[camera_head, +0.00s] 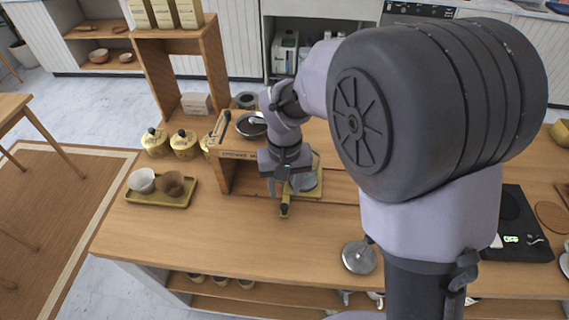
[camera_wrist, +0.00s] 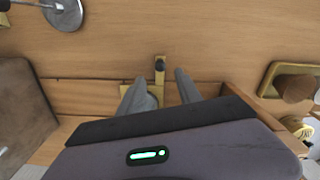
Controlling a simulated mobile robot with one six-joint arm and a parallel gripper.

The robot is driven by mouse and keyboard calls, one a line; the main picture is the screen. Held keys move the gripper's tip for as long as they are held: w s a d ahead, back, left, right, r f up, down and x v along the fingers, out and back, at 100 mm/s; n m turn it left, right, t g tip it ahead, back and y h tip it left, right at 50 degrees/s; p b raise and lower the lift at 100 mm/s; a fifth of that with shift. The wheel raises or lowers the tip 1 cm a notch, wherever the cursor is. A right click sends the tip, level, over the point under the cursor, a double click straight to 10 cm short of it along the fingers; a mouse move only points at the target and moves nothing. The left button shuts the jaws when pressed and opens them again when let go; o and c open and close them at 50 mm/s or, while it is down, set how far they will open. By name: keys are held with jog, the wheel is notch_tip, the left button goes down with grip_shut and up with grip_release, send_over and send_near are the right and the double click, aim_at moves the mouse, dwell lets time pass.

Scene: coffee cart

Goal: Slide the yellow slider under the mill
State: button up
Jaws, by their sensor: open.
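The yellow slider (camera_head: 285,209) lies on the wooden counter beside the lettered wooden stand, its dark-tipped handle pointing toward the front edge. A grey round vessel (camera_head: 309,181) appears to sit on its yellow plate (camera_head: 318,191), partly hidden by my arm. The handle also shows in the wrist view (camera_wrist: 160,68). My gripper (camera_head: 284,184) is open above the slider. In the wrist view its two fingers (camera_wrist: 161,76) are on either side of the handle, with no clear contact. The stand (camera_head: 238,156) carries a dark round part on top; I cannot tell which part is the mill.
A yellow tray (camera_head: 163,200) with two cups stands left of the stand. Several yellow canisters (camera_head: 184,139) are behind it. A round metal tool (camera_head: 359,257) lies near the front edge, and a black scale (camera_head: 519,240) is at the right. The front-middle counter is clear.

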notch_tip(320, 180, up, 8)
jog(key=p, duration=0.2)
jog(key=shift+r, duration=0.25)
jog(key=shift+c, duration=0.4)
